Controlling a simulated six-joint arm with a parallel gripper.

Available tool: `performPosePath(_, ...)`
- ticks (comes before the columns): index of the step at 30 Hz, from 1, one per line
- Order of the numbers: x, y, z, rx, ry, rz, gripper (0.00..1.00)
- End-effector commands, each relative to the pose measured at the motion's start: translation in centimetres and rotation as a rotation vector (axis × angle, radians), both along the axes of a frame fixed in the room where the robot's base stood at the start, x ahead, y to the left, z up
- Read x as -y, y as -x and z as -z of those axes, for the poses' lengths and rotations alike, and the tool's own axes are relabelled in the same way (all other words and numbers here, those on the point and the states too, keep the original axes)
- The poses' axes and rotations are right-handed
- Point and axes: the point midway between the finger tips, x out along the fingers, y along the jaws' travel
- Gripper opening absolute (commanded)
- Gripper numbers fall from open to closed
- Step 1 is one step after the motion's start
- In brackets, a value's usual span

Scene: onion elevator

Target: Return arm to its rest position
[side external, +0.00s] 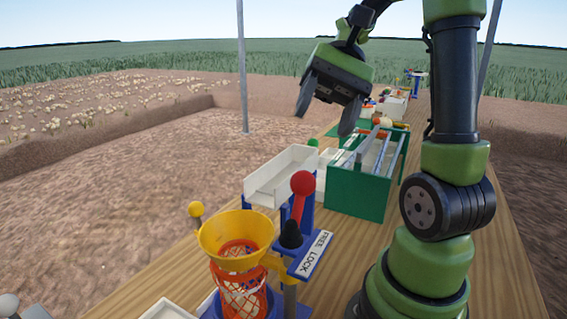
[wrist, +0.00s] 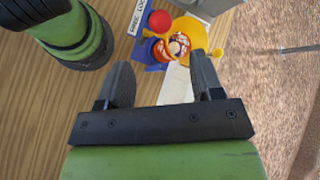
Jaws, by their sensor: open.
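My gripper (side external: 327,106) is raised above the far part of the wooden table in the side external view. Its two dark fingers are spread apart with nothing between them. In the wrist view my gripper (wrist: 162,82) is also open and empty. Below and beyond the fingers there, the yellow funnel (wrist: 190,35) and the red-knobbed lever (wrist: 160,21) show small. My green and black arm stands upright at the right of the side external view.
A yellow funnel (side external: 236,236) over a red net stands at the table's near end, beside a red-knobbed lever (side external: 302,184) labelled "FREE LOCK". A white tray (side external: 283,173) and a green box (side external: 357,190) stand behind. A grey pole (side external: 242,70) rises at the left. Air around my gripper is clear.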

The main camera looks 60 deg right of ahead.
Motion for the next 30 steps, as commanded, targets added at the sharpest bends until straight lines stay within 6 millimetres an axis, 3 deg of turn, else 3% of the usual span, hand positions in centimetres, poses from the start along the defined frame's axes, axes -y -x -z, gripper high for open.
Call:
performPosePath(4, -0.8, 0.3, 0.1, 0.016, 0.055, -0.039, 0.6)
performPosePath(8, -2.9, 1.3, 0.7, 0.099, 0.25, -0.151, 0.6)
performPosePath(16, -6.6, 2.5, 1.6, 0.553, 0.696, -0.294, 0.6)
performPosePath(22, -8.0, 2.4, 1.0, 0.842, 0.786, -0.262, 0.6)
performPosePath(30, -8.2, 2.3, 0.7, 0.91, 0.797, -0.243, 0.6)
